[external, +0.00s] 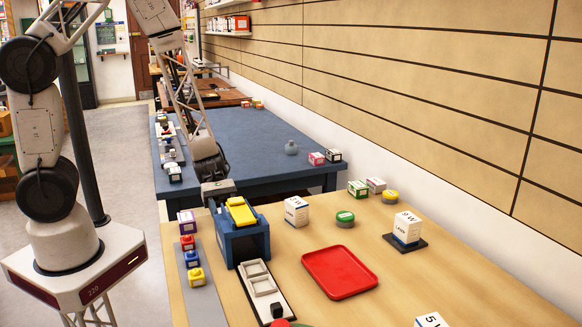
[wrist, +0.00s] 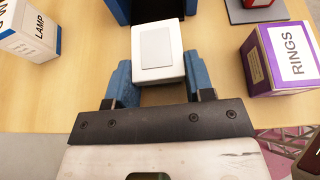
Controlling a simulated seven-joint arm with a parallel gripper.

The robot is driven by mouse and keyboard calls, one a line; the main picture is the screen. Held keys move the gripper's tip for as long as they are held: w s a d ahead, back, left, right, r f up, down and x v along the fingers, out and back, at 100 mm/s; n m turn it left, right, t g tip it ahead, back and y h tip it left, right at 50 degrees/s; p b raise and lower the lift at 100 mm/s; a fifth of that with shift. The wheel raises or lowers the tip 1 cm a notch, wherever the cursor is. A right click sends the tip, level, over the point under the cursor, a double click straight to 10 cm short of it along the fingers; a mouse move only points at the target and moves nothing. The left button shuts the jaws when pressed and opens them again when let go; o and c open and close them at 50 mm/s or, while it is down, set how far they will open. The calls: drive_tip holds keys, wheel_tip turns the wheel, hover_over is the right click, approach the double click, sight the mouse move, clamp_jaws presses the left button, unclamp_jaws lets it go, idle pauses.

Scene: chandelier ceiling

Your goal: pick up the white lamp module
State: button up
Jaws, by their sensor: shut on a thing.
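The white lamp module (wrist: 158,47), a white block with a pale grey panel on top, sits between the blue fingers of my gripper (wrist: 159,80) in the wrist view. The gripper is shut on its sides. In the external view my gripper (external: 217,192) is just behind the blue housing (external: 241,241) with a yellow top. There the fingertips and the module are hidden. I cannot tell whether the module touches the table. The housing (wrist: 119,12) also shows just beyond the module in the wrist view.
A white LAMP box (external: 296,211) and a purple RINGS box (wrist: 280,58) stand on either side of my gripper. A grey strip (external: 204,300) with coloured blocks, a white tray (external: 280,311) and a red tray (external: 340,272) lie nearer the camera. Wood around the red tray is clear.

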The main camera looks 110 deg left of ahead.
drive_tip(key=shift+a+r, duration=0.15)
drive_tip(key=shift+r, duration=4.9)
drive_tip(key=shift+w, duration=0.1)
